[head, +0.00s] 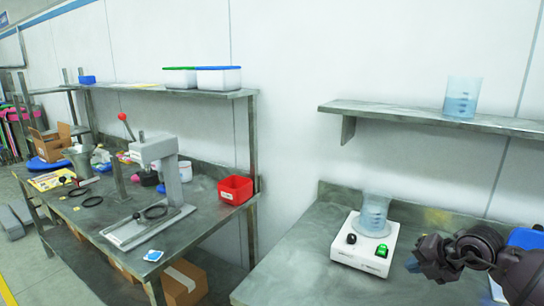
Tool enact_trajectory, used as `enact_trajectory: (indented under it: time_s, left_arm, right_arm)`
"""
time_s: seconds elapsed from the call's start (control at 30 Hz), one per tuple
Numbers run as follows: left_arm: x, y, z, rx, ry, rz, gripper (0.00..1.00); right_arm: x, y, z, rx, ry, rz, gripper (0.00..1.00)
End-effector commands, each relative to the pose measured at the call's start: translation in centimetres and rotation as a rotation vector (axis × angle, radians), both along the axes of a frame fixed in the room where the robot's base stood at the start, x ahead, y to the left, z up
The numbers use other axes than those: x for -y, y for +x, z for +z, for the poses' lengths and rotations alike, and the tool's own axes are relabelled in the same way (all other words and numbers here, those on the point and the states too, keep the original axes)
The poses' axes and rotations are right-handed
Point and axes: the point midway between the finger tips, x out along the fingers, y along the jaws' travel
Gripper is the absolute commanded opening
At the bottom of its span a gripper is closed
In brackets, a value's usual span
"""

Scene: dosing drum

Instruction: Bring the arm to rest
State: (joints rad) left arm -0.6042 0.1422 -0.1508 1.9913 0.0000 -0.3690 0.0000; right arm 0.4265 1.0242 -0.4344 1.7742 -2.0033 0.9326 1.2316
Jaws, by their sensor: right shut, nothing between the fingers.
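My right gripper (424,259) shows at the lower right of the head view, dark, with its arm coming in from the right edge. It is shut and empty, above the right bench and just right of the white device. The white device (347,249) has a black knob and a green switch and stands on the right bench. A clear bluish beaker (373,214) stands upright on top of it, apart from the gripper. My left gripper is not in view.
A shelf (410,117) above the right bench (298,247) carries another beaker (461,98). A blue item (525,238) lies behind my right arm. The left bench holds a press stand (155,155) and a red bin (235,190). The right bench's left part is clear.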

Motion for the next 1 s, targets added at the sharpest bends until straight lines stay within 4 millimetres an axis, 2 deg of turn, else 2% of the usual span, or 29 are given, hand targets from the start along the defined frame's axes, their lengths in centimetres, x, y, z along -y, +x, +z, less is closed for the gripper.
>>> enact_trajectory:
  time_s: [0.03, 0.23, 0.33, 0.43, 0.57, 0.67, 0.77, 0.87, 1.0]
  left_arm:
    - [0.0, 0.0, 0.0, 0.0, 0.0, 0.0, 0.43]
    - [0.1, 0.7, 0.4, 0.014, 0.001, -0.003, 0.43]
    - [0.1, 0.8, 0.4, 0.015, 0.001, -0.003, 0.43]
    - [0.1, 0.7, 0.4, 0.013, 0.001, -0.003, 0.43]
    - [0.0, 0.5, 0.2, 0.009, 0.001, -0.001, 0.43]
    - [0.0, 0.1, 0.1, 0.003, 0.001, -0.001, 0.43]
    - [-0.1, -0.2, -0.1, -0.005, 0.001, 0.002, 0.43]
    - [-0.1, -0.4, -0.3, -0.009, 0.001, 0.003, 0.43]
    - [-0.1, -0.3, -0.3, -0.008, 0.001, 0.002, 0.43]
  right_arm:
    - [-1.8, -0.5, -0.3, 0.022, 0.072, 0.03, 0.0]
    - [-8.4, -3.0, 0.4, 0.149, 0.412, 0.099, 0.0]
    - [-10.9, -4.4, 1.7, 0.236, 0.617, 0.079, 0.0]
    - [-12.1, -5.7, 3.2, 0.326, 0.813, 0.008, 0.0]
    - [-11.8, -7.0, 4.8, 0.431, 1.035, -0.156, 0.0]
    - [-10.4, -8.0, 5.2, 0.492, 1.17, -0.333, 0.0]
    - [-8.5, -9.2, 4.8, 0.53, 1.272, -0.542, 0.0]
    - [-6.3, -10.7, 3.4, 0.538, 1.334, -0.778, 0.0]
    - [-3.5, -13.7, 0.2, 0.487, 1.356, -1.129, 0.0]
